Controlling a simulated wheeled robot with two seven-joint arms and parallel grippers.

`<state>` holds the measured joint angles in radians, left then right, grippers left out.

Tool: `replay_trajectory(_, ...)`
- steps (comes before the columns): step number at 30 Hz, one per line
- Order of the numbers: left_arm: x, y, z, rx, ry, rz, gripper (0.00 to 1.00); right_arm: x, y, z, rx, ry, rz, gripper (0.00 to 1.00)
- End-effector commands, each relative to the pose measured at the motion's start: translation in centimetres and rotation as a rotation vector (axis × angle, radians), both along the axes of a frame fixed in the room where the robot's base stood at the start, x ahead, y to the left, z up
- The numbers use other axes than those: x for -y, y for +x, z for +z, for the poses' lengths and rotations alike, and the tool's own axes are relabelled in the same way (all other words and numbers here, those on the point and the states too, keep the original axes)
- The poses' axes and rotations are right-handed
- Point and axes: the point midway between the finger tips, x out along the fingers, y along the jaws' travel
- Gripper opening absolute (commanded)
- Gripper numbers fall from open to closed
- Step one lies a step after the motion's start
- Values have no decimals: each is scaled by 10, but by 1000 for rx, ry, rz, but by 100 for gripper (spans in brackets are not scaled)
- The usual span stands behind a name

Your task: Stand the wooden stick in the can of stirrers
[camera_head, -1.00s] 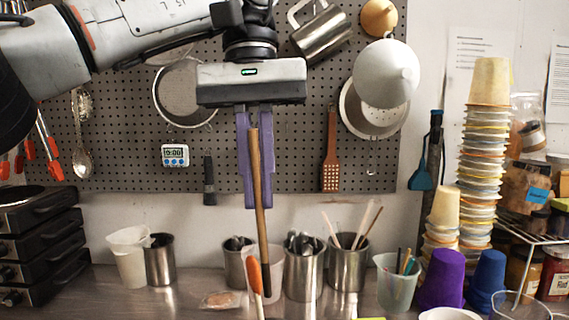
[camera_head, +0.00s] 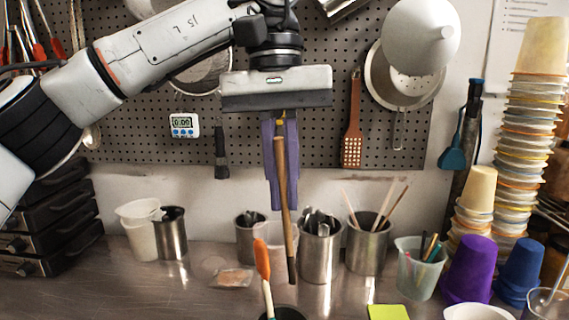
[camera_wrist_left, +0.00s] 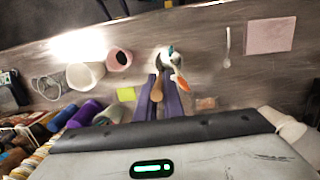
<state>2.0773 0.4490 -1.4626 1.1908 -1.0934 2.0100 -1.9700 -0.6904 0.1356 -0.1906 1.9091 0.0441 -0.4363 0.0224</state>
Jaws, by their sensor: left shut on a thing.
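The wooden stick (camera_head: 281,190) is long, brown and darker at its lower end. It hangs nearly upright, slightly tilted, between the purple fingers of my left gripper (camera_head: 281,165), which is shut on it. Its round upper end (camera_wrist_left: 156,94) shows in the wrist view. A metal can (camera_head: 367,250) with several pale wooden sticks stands at the back of the bench, right of the held stick. A dark-rimmed container (camera_head: 283,313), cut off by the bottom edge, holds an orange-tipped utensil (camera_head: 262,258) just left of the stick's lower end. My right gripper is out of view.
Metal cans of utensils (camera_head: 319,252) stand behind the stick. A translucent cup (camera_head: 418,272), a purple cup (camera_head: 470,268) and tall cup stacks (camera_head: 528,130) crowd the right. A yellow-green note (camera_head: 388,312) lies in front. The bench left of the stick is mostly clear (camera_head: 150,285).

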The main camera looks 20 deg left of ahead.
Motion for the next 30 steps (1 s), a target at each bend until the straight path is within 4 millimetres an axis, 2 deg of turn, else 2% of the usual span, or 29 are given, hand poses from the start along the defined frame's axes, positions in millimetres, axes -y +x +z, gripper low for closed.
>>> replay_trajectory(24,-1,-4,-83,-2,0,-1,0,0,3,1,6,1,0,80)
replay_trajectory(30,0,-1,-105,-1,1,0,0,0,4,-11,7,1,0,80)
